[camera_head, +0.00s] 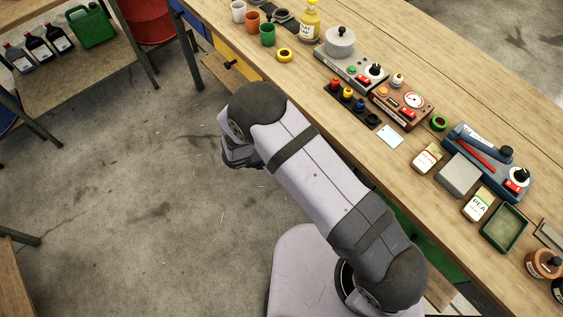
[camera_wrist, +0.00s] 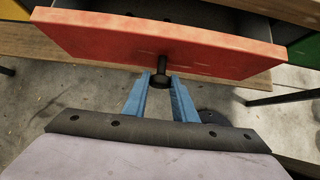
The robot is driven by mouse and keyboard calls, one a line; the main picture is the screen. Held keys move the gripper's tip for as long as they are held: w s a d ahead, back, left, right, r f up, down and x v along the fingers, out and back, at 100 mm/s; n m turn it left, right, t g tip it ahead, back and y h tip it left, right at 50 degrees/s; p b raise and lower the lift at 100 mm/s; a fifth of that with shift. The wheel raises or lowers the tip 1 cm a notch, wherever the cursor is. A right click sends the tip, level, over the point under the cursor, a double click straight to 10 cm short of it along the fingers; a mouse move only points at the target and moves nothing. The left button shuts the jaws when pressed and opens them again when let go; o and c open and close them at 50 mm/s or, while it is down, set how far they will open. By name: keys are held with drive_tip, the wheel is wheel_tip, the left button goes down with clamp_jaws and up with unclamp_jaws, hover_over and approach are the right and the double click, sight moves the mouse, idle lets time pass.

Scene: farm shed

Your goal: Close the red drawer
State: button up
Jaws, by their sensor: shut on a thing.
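The red drawer (camera_wrist: 110,38) fills the upper part of the wrist view. It stands pulled out, and a strip of its dark inside shows behind the front panel. A dark knob (camera_wrist: 161,68) sticks out from the middle of the front. My gripper (camera_wrist: 160,80) has its two blue fingers shut on this knob, one on each side. In the head view the red drawer and my gripper are hidden behind my arm and under the bench edge.
The wooden bench (camera_head: 330,130) holds cups, a yellow bottle (camera_head: 310,22), several devices with buttons, seed packets and a green tray (camera_head: 505,229). A yellow drawer (camera_head: 237,58) shows under the bench's edge. A shelf with bottles and a green can (camera_head: 92,27) stands at upper left. The concrete floor (camera_head: 150,180) is clear.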

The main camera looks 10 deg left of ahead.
drive_tip(key=shift+w+d+b, duration=0.7)
drive_tip(key=shift+w+d, duration=1.85)
drive_tip(key=shift+w, duration=0.05)
drive_tip(key=o, duration=2)
drive_tip(key=shift+o, duration=0.2)
drive_tip(key=shift+p+v, duration=2.05)
drive_tip(key=shift+v, duration=1.5)
